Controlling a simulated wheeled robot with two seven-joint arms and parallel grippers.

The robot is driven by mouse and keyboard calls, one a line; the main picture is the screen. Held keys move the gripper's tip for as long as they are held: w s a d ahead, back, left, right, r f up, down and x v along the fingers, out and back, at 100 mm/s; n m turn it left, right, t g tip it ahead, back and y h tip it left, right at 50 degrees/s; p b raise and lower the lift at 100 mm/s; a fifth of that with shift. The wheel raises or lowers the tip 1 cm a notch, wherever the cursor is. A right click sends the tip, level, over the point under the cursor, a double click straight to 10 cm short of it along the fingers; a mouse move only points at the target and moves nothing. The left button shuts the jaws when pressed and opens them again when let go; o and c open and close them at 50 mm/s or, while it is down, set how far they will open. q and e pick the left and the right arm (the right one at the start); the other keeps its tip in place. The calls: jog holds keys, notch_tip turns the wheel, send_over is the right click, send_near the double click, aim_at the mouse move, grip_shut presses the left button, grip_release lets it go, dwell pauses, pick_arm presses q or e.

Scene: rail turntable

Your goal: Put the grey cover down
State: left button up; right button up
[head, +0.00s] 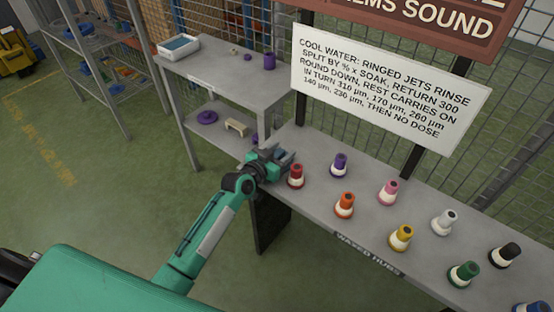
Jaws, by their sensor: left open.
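My left gripper (281,160) is open at the left end of the long grey table (318,202), just left of a red-topped piece (296,176). I cannot tell whether it touches that piece. No grey cover can be told apart for certain in the head view; the dark grey gripper hides part of the table behind it. A pale grey or white piece (444,222) stands upright on the right part of the table, apart from the gripper. My right gripper is not in view.
Orange (344,205), purple (339,165), pink (388,193), yellow (401,238), green (464,274) and black (505,255) pieces stand on the table. A sign (388,88) stands behind it. A two-level shelf (222,72) holds a white tray (178,47).

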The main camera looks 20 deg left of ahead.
pick_arm(q)
grip_shut()
jog(key=shift+r, duration=0.15)
